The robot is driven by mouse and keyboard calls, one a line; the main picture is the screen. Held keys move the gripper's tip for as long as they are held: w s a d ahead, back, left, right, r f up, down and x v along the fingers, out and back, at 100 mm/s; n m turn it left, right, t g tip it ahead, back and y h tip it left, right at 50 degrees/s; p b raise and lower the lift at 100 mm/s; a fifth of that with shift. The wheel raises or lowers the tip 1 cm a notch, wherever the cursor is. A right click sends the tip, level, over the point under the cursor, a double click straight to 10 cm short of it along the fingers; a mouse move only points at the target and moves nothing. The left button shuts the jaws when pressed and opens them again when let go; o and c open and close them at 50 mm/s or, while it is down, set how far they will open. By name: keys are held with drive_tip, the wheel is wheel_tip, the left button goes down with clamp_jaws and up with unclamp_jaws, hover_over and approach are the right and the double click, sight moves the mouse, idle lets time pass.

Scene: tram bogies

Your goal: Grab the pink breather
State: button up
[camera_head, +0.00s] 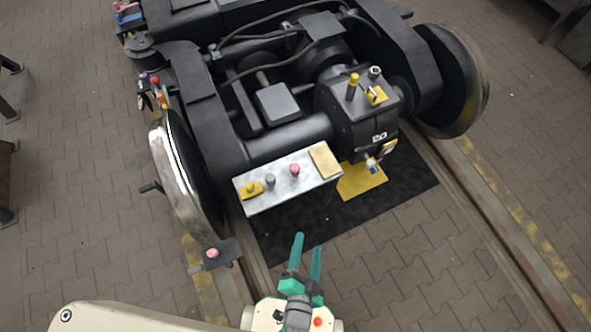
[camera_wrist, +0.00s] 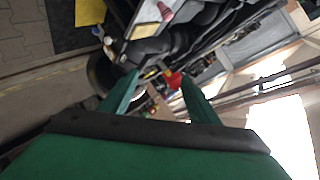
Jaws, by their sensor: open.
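A pink knob-like piece (camera_head: 294,169), which looks like a breather, stands on a pale metal tray (camera_head: 262,200) in front of the bogie. A second pink piece (camera_head: 212,252) sits on a small dark plate at the lower left, near the wheel. I cannot tell from the picture which of the two is the breather. My gripper (camera_head: 307,243) has two green fingers, spread apart and empty, in front of the tray and apart from both pieces. In the wrist view a pink piece (camera_wrist: 166,11) shows at the top, beyond the open fingers (camera_wrist: 160,82).
The tray also carries a grey knob (camera_head: 270,179), a yellow piece (camera_head: 250,189) and a tan block (camera_head: 324,160). The black bogie frame and gearbox (camera_head: 362,115) rise behind it. A dark mat (camera_head: 405,195) lies below. Paved floor is clear at the right front.

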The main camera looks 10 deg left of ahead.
drive_tip(key=w+f+m+g, duration=0.1)
drive_tip(key=w+f+m, duration=0.6)
drive_tip(key=f, duration=0.2)
drive_tip(key=m+g+y, duration=0.1)
drive_tip(key=m+y, duration=0.4)
drive_tip(key=m, duration=1)
approach(296, 169)
drive_tip(key=shift+x, duration=5.7)
drive_tip(key=shift+s+f, duration=0.15)
drive_tip(key=c, duration=1.2)
drive_tip(key=shift+o, duration=0.2)
